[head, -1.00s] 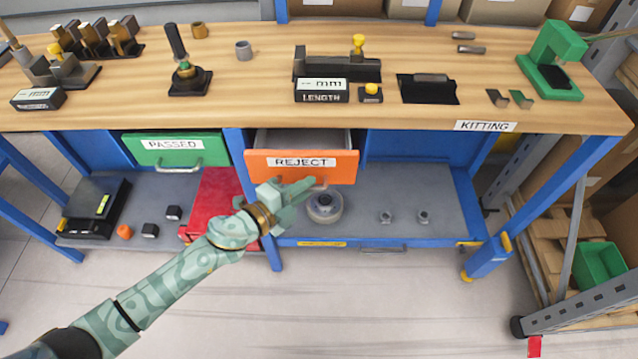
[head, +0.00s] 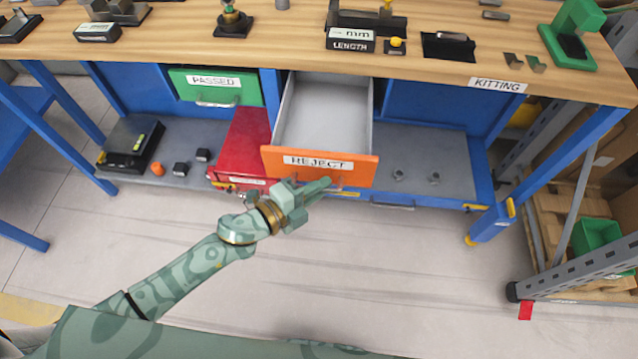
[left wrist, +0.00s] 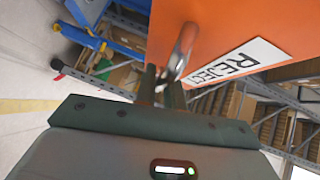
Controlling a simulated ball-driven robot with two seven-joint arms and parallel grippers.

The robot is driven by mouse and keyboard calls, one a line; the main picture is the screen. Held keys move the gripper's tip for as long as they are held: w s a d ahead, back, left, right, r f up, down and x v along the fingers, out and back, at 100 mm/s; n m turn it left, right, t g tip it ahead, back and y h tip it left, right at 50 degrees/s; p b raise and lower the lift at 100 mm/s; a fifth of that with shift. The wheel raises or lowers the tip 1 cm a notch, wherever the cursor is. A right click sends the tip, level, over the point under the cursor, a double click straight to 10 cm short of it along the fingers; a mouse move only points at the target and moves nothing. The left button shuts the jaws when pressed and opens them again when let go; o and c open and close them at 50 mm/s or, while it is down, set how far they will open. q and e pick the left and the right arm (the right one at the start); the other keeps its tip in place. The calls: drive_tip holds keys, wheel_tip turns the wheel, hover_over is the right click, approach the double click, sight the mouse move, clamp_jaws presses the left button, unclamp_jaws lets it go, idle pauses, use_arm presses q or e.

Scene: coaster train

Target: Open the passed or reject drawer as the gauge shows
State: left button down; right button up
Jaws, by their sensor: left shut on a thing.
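The orange reject drawer (head: 360,168) is pulled well out from under the bench, and its grey inside (head: 325,115) looks empty. My left gripper (head: 318,190) is at its front and shut on the metal handle. In the left wrist view the handle (left wrist: 186,45) sits between the fingertips (left wrist: 162,85), beside the orange drawer front (left wrist: 225,25). The green passed drawer (head: 250,88) is shut at the left. The length gauge (head: 336,40) stands on the bench top; its display is too small to read beyond "mm". My right gripper is not in view.
The wooden bench top (head: 420,65) carries several fixtures and a green press (head: 572,35). A red box (head: 245,140) and a black device (head: 130,145) are on the lower shelf. A grey rack (head: 575,285) stands at the right. The floor in front is clear.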

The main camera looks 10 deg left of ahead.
use_arm(q)
drive_tip(key=c, duration=1.8)
unclamp_jaws()
drive_tip(key=p+v, duration=0.2)
drive_tip(key=v, duration=1.4)
drive_tip(key=shift+s+a, duration=0.1)
drive_tip(key=shift+a, duration=0.05)
